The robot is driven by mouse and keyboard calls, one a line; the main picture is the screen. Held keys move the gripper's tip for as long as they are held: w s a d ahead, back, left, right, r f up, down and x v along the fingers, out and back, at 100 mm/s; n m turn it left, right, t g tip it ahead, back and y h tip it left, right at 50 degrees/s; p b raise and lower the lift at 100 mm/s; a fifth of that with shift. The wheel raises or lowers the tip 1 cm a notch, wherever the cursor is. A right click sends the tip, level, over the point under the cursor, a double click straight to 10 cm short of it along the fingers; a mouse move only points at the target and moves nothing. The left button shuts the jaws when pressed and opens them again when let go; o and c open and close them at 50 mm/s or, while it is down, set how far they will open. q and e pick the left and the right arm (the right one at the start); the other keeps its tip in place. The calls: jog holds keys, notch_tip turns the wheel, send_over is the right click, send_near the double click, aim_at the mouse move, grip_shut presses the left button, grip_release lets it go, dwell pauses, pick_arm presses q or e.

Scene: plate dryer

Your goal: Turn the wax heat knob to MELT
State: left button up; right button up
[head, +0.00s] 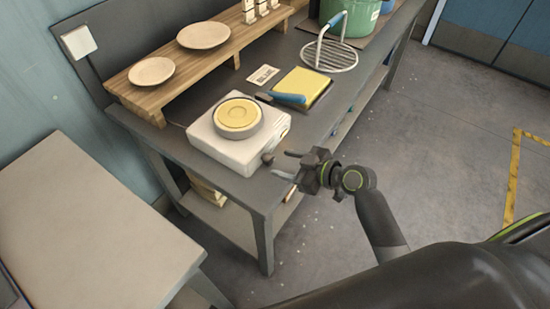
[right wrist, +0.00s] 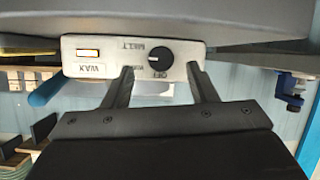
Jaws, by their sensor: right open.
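The white wax heater (head: 225,150) stands on the grey bench with a round pot of yellow wax (head: 239,113) on top. Its dark heat knob (head: 267,158) is on the side facing my right gripper (head: 284,164). My right gripper is open and just short of the knob, one finger to each side of it. In the right wrist view the picture is upside down; the black knob (right wrist: 160,55) sits between and beyond the fingertips (right wrist: 160,71). MELT, WARM and OFF are printed around it. A white mark shows on the knob's left side there, near WARM. My left gripper is not in view.
A wooden shelf (head: 190,67) with plates stands at the back. A pale table (head: 85,225) is at the left. The floor right of the bench is clear.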

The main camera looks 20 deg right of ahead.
aim_at(272, 161)
jog(key=shift+x, duration=2.05)
jog(key=c, duration=1)
jog(key=shift+f, duration=0.1)
jog(key=shift+d+f+m+g+y+b, duration=0.1)
jog(key=shift+m+g+y+b, duration=0.6)
jog(key=shift+m, duration=0.5)
jog(key=shift+w+m+y+b, duration=0.1)
jog(key=shift+m+y+b, duration=0.4)
jog(key=shift+m, duration=0.3)
